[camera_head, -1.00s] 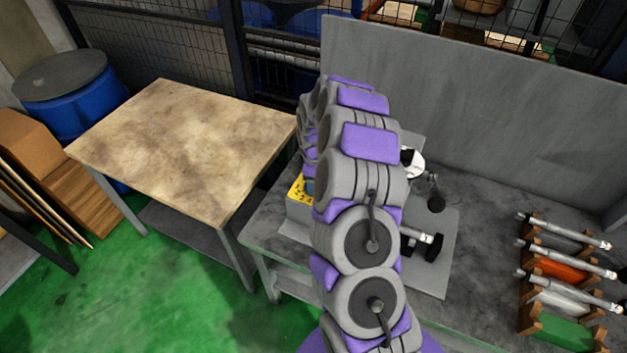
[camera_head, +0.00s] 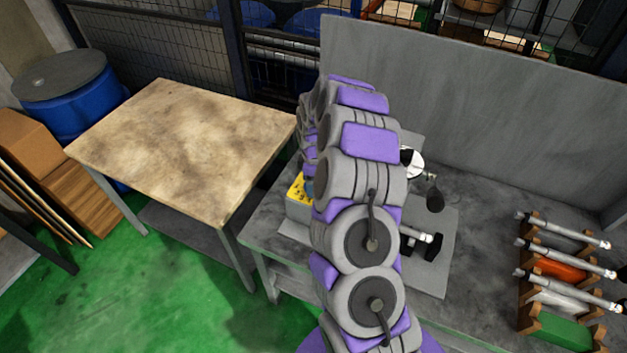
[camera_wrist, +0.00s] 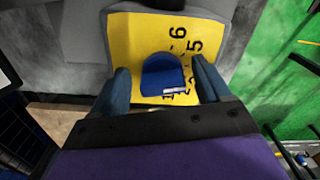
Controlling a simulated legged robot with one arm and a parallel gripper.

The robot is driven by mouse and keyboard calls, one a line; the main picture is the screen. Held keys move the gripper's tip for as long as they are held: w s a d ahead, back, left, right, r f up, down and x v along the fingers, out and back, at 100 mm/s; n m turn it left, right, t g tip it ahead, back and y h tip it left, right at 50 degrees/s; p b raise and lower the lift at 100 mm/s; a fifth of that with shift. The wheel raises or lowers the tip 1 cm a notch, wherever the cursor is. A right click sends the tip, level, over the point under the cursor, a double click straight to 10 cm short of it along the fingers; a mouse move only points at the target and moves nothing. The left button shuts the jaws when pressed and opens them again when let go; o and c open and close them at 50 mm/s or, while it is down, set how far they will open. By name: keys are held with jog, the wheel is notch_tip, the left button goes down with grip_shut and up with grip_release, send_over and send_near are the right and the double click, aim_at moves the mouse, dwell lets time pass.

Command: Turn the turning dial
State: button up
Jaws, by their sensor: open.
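The turning dial (camera_wrist: 165,75) is a blue knob with a pale mark near its lower edge, on a yellow panel (camera_wrist: 140,35) with black numbers; 6 and 5 read clearly at upper right. My gripper (camera_wrist: 163,80) is open, with one blue-grey finger on each side of the dial. The gap to the left finger is visible; whether either finger touches the dial is unclear. In the head view, the yellow panel (camera_head: 297,188) shows at the left of the grinder, and my arm hides the dial and most of the machine.
The grinder's grey base (camera_head: 432,275) stands on a grey bench (camera_head: 480,290) with a tall back panel (camera_head: 460,110). A rack (camera_head: 565,275) with several metal shafts is at the right. A wooden-topped table (camera_head: 180,140) stands at the left.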

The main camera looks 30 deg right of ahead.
notch_tip(320, 180, up, 17)
jog(key=p, duration=0.1)
dwell(0.4)
jog(key=shift+r, duration=0.1)
jog(key=shift+a, duration=0.1)
jog(key=s+a+r+m+b, duration=0.1)
jog(key=s+a+r+m, duration=0.15)
jog(key=s+a, duration=0.5)
jog(key=s+a+r+m+b, duration=0.1)
jog(key=s+a+r, duration=0.3)
jog(key=s+a, duration=0.3)
jog(key=s+a+f+m+g+b, duration=0.1)
jog(key=s+m, duration=0.2)
jog(key=s, duration=0.9)
jog(key=s+a+f+m+b, duration=0.1)
jog(key=s+m, duration=0.3)
jog(key=s, duration=0.9)
jog(key=shift+f+g, duration=0.4)
jog(key=shift+f, duration=0.1)
